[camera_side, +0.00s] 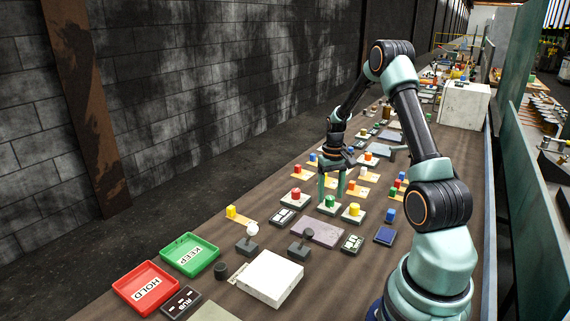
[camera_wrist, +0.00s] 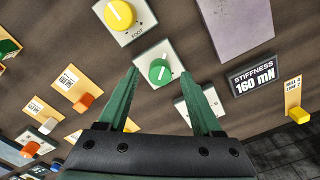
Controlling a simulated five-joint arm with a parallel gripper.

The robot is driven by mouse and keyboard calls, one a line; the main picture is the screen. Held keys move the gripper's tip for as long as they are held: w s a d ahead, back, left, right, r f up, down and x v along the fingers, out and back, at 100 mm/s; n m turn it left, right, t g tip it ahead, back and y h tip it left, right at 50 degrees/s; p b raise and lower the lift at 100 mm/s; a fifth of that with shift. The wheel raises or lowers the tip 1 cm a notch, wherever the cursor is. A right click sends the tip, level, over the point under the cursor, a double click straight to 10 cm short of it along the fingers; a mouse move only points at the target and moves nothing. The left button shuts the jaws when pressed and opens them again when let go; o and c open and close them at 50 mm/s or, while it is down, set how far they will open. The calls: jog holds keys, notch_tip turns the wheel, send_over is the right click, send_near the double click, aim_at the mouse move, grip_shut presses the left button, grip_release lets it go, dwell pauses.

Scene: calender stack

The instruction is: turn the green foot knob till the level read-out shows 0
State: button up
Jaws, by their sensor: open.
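The green foot knob (camera_side: 330,202) is a round cap with a white pointer line, on a pale square base in the middle of the bench. In the wrist view the green knob (camera_wrist: 159,71) lies between my fingertips, with its line nearly upright. My gripper (camera_side: 331,189) is open, its two fingers pointing down above and around the knob; I cannot tell whether either touches it. Small dark read-outs (camera_side: 352,243) stand nearby, too small to read in the side view. The one legible in the wrist view says STIFFNESS 160 mN (camera_wrist: 254,77); I cannot make out a level figure.
A yellow knob (camera_side: 354,210) and a red knob (camera_side: 296,194) flank the green one closely. A purple plate (camera_side: 322,232) lies in front. Several orange cards with coloured blocks lie behind. Red HOLD (camera_side: 147,287) and green KEEP (camera_side: 190,254) trays sit at the front left.

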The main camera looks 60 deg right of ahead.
aim_at(328, 198)
notch_tip(328, 198, up, 12)
jog(key=shift+f, duration=0.25)
dwell(0.3)
jog(key=w+a+r+n+t, duration=0.1)
jog(key=a+r, duration=0.2)
jog(key=a, duration=0.3)
jog(key=w+a+r+n+t+h, duration=0.1)
jog(key=a+r+n, duration=0.15)
jog(key=a, duration=0.35)
jog(key=a+r+t, duration=0.1)
jog(key=a+r, duration=0.2)
jog(key=a, duration=0.3)
jog(key=s+a+n+t, duration=0.1)
jog(key=s+a+n, duration=0.1)
jog(key=a, duration=0.5)
jog(key=s+a+r+n+t+y, duration=0.1)
jog(key=s+a+n, duration=0.1)
jog(key=a, duration=0.5)
jog(key=shift+s+r+t, duration=0.2)
jog(key=shift+s+t, duration=0.1)
jog(key=shift+s, duration=0.45)
dwell(0.9)
